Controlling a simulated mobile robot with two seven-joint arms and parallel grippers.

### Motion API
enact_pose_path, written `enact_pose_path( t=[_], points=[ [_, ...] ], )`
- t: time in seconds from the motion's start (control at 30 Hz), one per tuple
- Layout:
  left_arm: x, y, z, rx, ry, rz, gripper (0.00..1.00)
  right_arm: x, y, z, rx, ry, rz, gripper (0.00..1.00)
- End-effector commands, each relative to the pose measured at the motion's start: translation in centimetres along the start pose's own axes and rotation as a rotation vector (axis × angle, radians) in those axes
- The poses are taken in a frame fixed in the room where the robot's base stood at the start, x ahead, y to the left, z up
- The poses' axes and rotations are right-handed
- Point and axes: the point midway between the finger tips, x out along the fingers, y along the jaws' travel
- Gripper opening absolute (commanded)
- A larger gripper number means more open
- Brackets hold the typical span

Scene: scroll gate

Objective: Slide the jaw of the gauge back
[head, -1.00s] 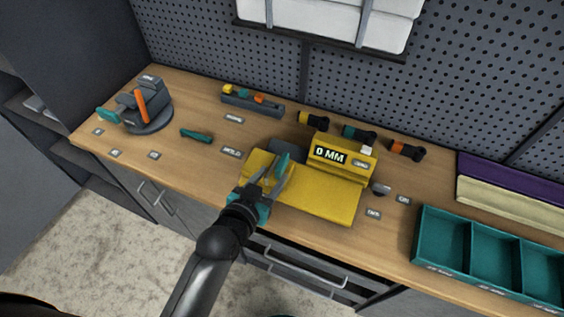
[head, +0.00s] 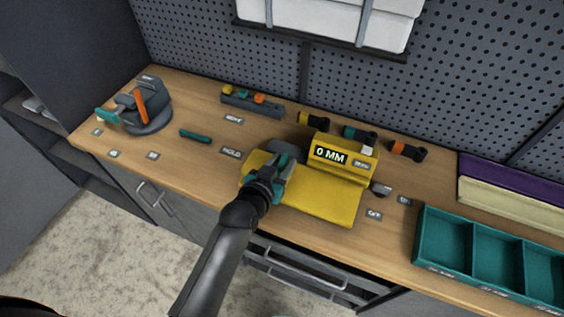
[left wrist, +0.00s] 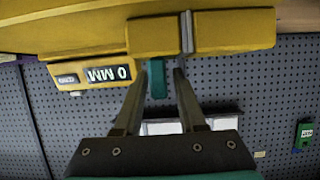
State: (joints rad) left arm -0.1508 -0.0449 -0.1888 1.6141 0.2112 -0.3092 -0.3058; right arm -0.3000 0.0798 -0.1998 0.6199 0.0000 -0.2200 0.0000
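The yellow gauge (head: 325,200) sits on the bench with a display (head: 331,155) reading 0 MM. The display shows upside down in the left wrist view (left wrist: 108,74). A teal tab (left wrist: 157,78) shows between the fingertips of my left gripper (left wrist: 160,76), with a gap visible beside it; the fingers are apart. In the head view my left gripper (head: 279,168) is over the left part of the gauge and hides some of it. A grey strip (left wrist: 187,32) crosses the yellow body; which part is the jaw is hard to tell. My right gripper is not in view.
A grey clamp-like device (head: 145,105) with an orange lever stands at the left. A teal tool (head: 195,136) lies on the bench. Teal bins (head: 440,238) stand at the right. Several capped pieces line the back by the pegboard (head: 480,70).

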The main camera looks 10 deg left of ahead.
Motion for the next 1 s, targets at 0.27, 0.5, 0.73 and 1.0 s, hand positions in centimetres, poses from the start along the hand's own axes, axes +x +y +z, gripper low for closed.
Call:
enact_pose_path(
  t=[0.27, 0.5, 0.73, 1.0],
  points=[
    [-0.03, -0.01, 0.02, 0.000, 0.000, 0.000, 0.07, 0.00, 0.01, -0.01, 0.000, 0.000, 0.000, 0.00],
    [-0.03, -0.02, 0.03, 0.001, -0.001, 0.000, 0.00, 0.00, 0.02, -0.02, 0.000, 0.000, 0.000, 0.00],
    [-0.04, -0.03, 0.04, 0.001, -0.001, 0.000, 0.00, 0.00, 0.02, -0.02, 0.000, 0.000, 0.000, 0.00],
    [-0.04, -0.04, 0.05, 0.001, -0.001, 0.000, 0.00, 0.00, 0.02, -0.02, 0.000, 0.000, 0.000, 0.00]
  ],
)
